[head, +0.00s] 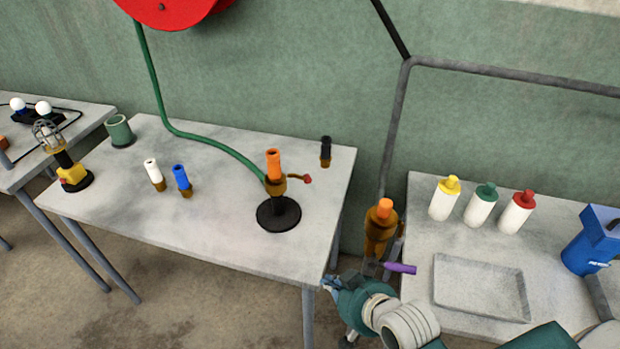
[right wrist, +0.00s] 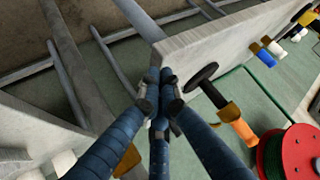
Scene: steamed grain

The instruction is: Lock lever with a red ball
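The lever's red ball (head: 307,179) sits at the end of a short arm on the right side of a brass valve stand. The stand has an orange top (head: 273,165) and a round black base (head: 279,213), and it stands on the left table. The stand also shows in the right wrist view, with its black base (right wrist: 202,76) and orange top (right wrist: 243,132). My right gripper (head: 328,284) is at the table's front right corner, below and right of the lever and apart from it. Its blue fingers converge in the right wrist view (right wrist: 160,92), tips together, holding nothing visible. My left gripper is out of view.
The left table (head: 225,240) bears a white bottle (head: 152,170), a blue one (head: 180,178), a dark one (head: 326,150) and a green cup (head: 119,131). A green hose (head: 215,138) runs to the stand. A brass fitting with a purple handle (head: 400,268) is close beside my right gripper.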

